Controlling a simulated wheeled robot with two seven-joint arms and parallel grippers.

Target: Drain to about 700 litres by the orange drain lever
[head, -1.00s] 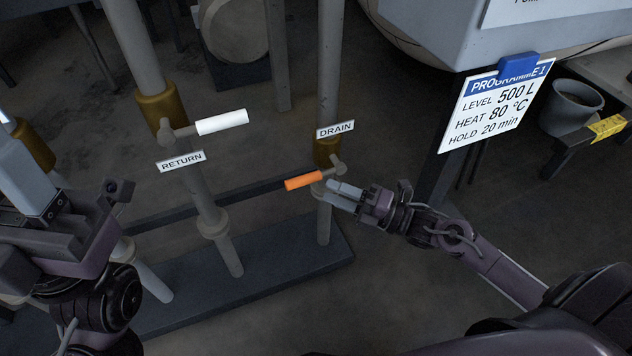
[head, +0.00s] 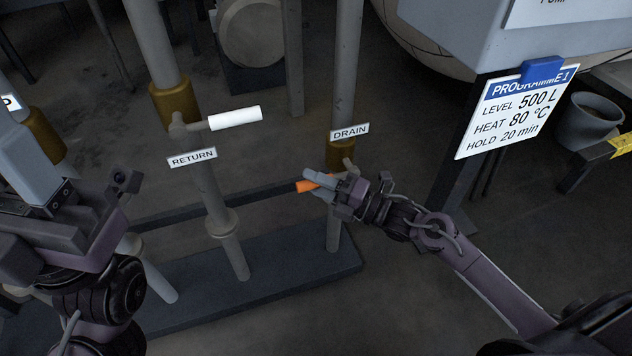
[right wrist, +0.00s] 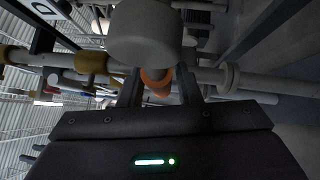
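The orange drain lever (head: 306,187) sticks out to the left from the drain valve, below the DRAIN label (head: 349,132). My right gripper (head: 320,182) is at the lever, with one finger above and one below it. In the right wrist view the orange lever (right wrist: 157,82) lies between the two spread fingers, and a narrow gap shows beside the right finger. Much of the lever is hidden behind the fingers in the head view. My left gripper (head: 25,150) is at the left edge, away from the valves; its finger gap is unclear. No level reading is legible.
A white return lever (head: 235,118) with a RETURN label (head: 192,158) is left of the drain valve. A programme card (head: 518,112) reads level 500 L, heat 80 °C, hold 20 min. A grey bucket (head: 588,122) stands at the right. Dark floor is clear in front.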

